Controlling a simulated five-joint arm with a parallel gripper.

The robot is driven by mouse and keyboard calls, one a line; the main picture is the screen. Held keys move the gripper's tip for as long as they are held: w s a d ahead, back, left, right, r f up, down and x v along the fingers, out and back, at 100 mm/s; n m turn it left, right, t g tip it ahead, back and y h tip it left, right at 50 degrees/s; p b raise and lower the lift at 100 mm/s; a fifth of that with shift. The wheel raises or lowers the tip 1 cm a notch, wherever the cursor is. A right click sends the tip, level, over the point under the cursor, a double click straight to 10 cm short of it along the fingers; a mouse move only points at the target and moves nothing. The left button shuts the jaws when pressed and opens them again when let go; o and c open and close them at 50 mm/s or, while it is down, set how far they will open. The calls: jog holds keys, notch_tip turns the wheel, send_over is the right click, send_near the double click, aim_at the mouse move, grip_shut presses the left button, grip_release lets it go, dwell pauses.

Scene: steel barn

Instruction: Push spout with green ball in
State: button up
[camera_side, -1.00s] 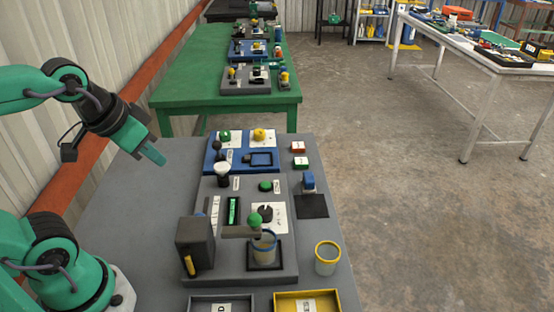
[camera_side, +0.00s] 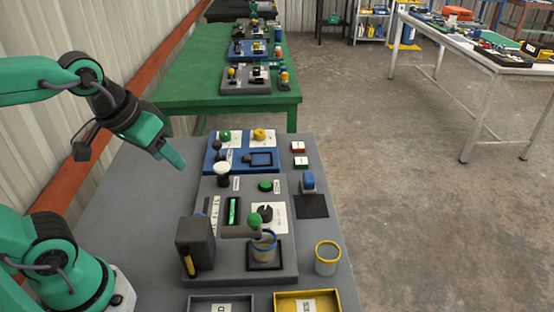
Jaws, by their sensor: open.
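The spout (camera_side: 238,234) is a grey bar on the grey panel (camera_side: 285,268), with a green ball (camera_side: 255,219) on its end. My gripper (camera_side: 178,163) is open and empty. It hangs in the air at the left, up and left of the spout, near the blue panel's left side, and touches nothing. The gap between its fingers is hard to see from here.
A dark box with a yellow lever (camera_side: 194,245) stands left of the spout. A white-topped knob (camera_side: 222,174) rises at the panel's back left. A yellow-rimmed cup (camera_side: 327,257) stands at right. A grey tray (camera_side: 221,302) and yellow tray (camera_side: 338,296) lie in front. The table's left part is clear.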

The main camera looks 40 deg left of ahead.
jog(key=w+d+n+g, duration=0.2)
jog(key=w+d+n, duration=0.2)
jog(key=d, duration=0.2)
jog(key=n+g, duration=0.1)
jog(key=n, duration=0.5)
send_over(252, 215)
jog(key=s, duration=0.1)
notch_tip(252, 215, down, 3)
jog(key=shift+s+a+f+h, duration=0.1)
jog(key=shift+a+f+h, duration=0.1)
jog(key=shift+a+h, duration=0.15)
jog(key=shift+x, duration=3.85)
jog(key=shift+s, duration=0.15)
jog(key=shift+c, duration=0.2)
grip_shut()
